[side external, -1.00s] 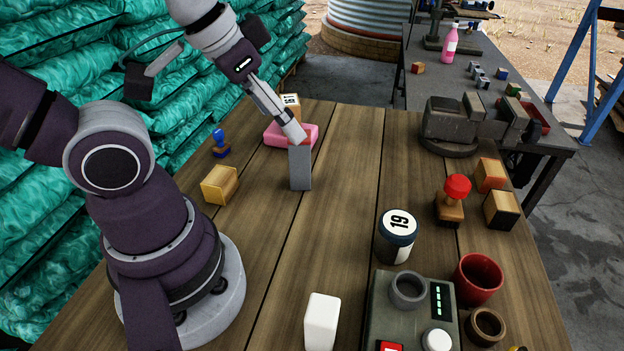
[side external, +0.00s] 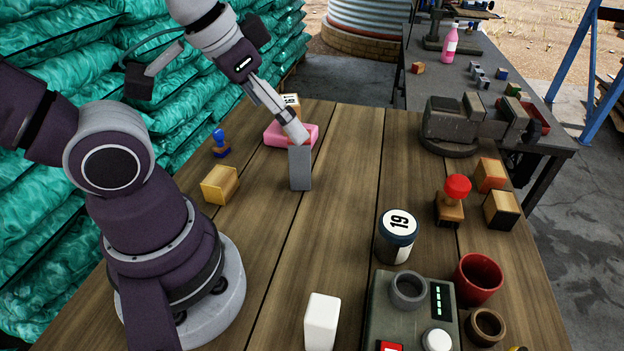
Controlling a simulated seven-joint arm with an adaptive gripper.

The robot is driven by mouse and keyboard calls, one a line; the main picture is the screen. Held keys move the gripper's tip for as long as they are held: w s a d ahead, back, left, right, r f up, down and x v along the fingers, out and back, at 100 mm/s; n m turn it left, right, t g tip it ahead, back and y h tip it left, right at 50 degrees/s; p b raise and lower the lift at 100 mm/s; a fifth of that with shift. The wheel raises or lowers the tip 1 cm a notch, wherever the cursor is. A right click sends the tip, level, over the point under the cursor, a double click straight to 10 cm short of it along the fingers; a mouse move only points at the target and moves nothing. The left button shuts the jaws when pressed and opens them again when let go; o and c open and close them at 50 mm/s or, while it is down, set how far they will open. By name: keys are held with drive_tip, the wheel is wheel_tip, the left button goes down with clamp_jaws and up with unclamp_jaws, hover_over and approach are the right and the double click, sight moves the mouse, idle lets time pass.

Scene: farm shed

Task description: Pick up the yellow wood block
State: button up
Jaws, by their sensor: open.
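A yellow wood block (side external: 220,185) lies on the wooden table, to the right of my arm's base. My gripper (side external: 300,137) is open, well to the upper right of the yellow block in the picture. Its fingertips are at the top of an upright grey block (side external: 300,170); I cannot tell whether they touch it. Two more wood-coloured blocks with dark sides, one orange-red (side external: 490,174) and one tan (side external: 501,208), lie at the table's right.
A blue-handled stamp (side external: 219,143) stands behind the yellow block. A red-topped stamp (side external: 455,195), a can marked 19 (side external: 396,240), a red cup (side external: 478,279), a grey box (side external: 385,305) and a white block (side external: 322,320) stand to the right and front. The middle is mostly clear.

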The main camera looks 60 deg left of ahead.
drive_tip(key=n+g, duration=0.6)
drive_tip(key=n, duration=2)
hover_over(218, 176)
wheel_tip(218, 176, down, 10)
drive_tip(key=shift+s+a+f, duration=0.1)
drive_tip(key=shift+f, duration=0.15)
wheel_tip(218, 176, down, 10)
drive_tip(key=shift+f, duration=0.15)
drive_tip(key=shift+c, duration=0.2)
drive_tip(key=c, duration=1.2)
